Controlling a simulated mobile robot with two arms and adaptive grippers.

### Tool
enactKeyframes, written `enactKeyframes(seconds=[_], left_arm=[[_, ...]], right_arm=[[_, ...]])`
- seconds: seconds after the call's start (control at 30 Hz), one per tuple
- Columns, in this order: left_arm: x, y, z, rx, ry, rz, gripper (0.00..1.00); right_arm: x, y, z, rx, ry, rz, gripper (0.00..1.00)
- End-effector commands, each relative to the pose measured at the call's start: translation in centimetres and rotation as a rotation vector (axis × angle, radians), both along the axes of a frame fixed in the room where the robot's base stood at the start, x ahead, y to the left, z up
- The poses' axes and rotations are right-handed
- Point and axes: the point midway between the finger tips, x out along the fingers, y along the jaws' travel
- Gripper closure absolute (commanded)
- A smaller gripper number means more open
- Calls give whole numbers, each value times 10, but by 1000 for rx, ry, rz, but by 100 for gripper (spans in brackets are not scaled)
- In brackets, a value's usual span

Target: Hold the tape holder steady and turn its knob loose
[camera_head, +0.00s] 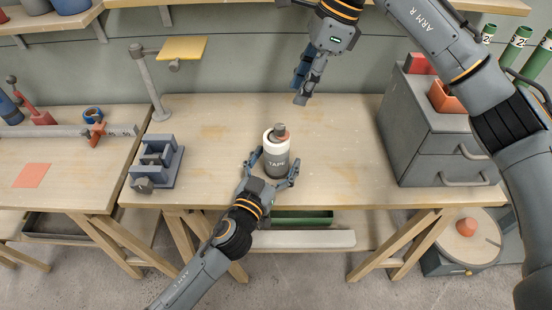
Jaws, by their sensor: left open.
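The tape holder (276,160) is a dark grey cylinder marked TAPE with a white upper part. It stands upright on the wooden workbench (225,180). Its small brown knob (280,131) is on top. My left gripper (274,164) is open, with one finger on each side of the holder's body; I cannot tell whether either finger touches it. My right gripper (303,92) hangs above and behind the holder, apart from the knob. Its fingers overlap in this view, so its opening is unclear.
The bench around the holder is clear.

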Motion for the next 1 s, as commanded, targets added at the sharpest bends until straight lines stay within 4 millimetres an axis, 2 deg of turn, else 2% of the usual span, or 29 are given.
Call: enactKeyframes(seconds=[0.2, 0.27, 0.53, 0.6, 0.77, 1.0], left_arm=[[0, 0, 0, 0, 0, 0, 18], [0, 0, 0, 0, 0, 0, 28], [0, 0, 0, 0, 0, 0, 83], [0, 0, 0, 0, 0, 0, 85], [0, 0, 0, 0, 0, 0, 85], [0, 0, 0, 0, 0, 0, 85]], right_arm=[[0, 0, 0, 0, 0, 0, 62], [0, 0, 0, 0, 0, 0, 62], [0, 0, 0, 0, 0, 0, 62], [0, 0, 0, -1, 1, -2, 55], [-2, 10, 5, -43, 28, -76, 55], [-6, 33, 18, -215, 96, -426, 55]])
